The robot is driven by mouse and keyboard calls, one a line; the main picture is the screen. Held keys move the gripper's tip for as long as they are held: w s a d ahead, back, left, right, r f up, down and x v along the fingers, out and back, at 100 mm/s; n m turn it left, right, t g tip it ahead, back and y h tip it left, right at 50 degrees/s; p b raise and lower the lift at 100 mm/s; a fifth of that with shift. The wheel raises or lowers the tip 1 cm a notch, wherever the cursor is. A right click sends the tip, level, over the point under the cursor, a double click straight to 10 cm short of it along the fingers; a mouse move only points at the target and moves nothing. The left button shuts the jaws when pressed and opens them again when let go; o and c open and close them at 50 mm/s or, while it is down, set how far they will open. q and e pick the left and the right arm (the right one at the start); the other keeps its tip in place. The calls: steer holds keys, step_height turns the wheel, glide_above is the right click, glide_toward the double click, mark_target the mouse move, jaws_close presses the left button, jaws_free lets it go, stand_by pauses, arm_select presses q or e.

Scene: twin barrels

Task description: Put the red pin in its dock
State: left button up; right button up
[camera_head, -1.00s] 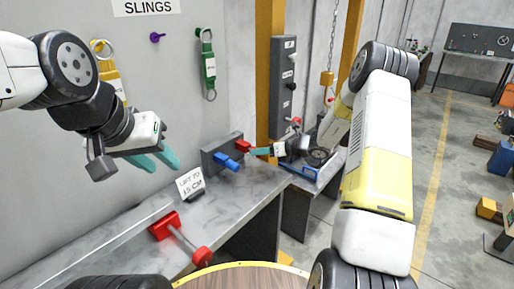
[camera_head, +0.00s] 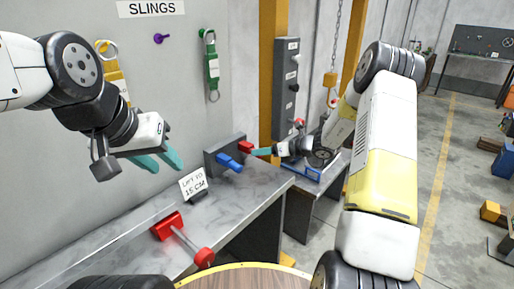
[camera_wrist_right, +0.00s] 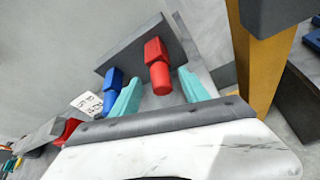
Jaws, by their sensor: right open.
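The red pin (camera_head: 246,148) sits at the right end of a dark grey plate (camera_head: 213,164) standing on the bench, beside a blue pin (camera_head: 229,163). My right gripper (camera_head: 261,152) is at the red pin. In the right wrist view the red pin (camera_wrist_right: 157,68) shows between the two teal fingers (camera_wrist_right: 160,100), which are apart, with a gap visible on its left side. The blue pin (camera_wrist_right: 112,90) is outside the left finger. I cannot tell which part is the dock. My left gripper (camera_head: 160,160) is open and empty, above the left of the bench.
A red block with a rod and red knob (camera_head: 204,257) lies on the bench near a small sign (camera_head: 193,184). A tall grey panel (camera_head: 286,90) and yellow post (camera_head: 272,60) stand behind. A second bench holds a blue-edged tray (camera_head: 302,173).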

steer(key=v, duration=0.6)
steer(key=shift+d, duration=0.2)
steer(key=shift+s+r, duration=0.1)
steer(key=shift+s, duration=0.05)
